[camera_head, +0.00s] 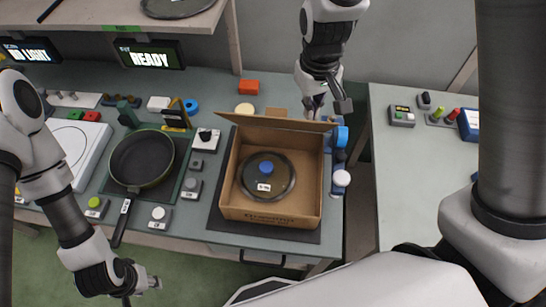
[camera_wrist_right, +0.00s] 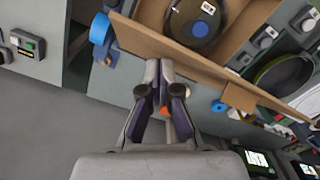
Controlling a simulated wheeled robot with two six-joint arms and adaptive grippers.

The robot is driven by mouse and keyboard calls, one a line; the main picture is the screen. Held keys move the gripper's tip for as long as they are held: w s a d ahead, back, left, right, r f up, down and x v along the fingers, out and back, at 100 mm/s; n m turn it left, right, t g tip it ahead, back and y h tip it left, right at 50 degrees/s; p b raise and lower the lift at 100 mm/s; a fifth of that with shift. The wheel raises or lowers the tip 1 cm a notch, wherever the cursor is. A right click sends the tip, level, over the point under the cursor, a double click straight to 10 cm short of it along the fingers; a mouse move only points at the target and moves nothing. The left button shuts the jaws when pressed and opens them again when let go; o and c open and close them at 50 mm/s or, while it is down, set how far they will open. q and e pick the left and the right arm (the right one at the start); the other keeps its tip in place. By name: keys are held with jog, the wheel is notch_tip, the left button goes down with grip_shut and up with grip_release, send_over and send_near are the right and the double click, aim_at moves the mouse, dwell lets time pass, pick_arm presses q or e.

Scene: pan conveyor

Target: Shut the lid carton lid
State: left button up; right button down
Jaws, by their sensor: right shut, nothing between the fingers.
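The cardboard lid carton (camera_head: 272,212) stands on a dark mat near the table's front right. It holds a round pan lid (camera_head: 266,178) with a blue knob. The carton's lid flap (camera_head: 275,122) stands raised along its back edge, so the carton is open; the flap also shows in the right wrist view (camera_wrist_right: 200,62). My right gripper (camera_head: 328,108) is shut and empty behind the flap, near its right end. In the right wrist view its fingertips (camera_wrist_right: 160,72) are close to the flap; I cannot tell whether they touch. My left gripper (camera_head: 140,285) hangs low in front of the table, its fingers unclear.
A frying pan (camera_head: 142,160) lies left of the carton, with small button boxes between. A blue device with a white knob (camera_head: 341,178) stands close to the carton's right side. A second table (camera_head: 405,170) lies beyond a gap. An orange block (camera_head: 249,87) sits behind.

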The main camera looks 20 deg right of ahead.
notch_tip(320, 180, down, 12)
jog(key=b, duration=0.8)
dwell(6.7)
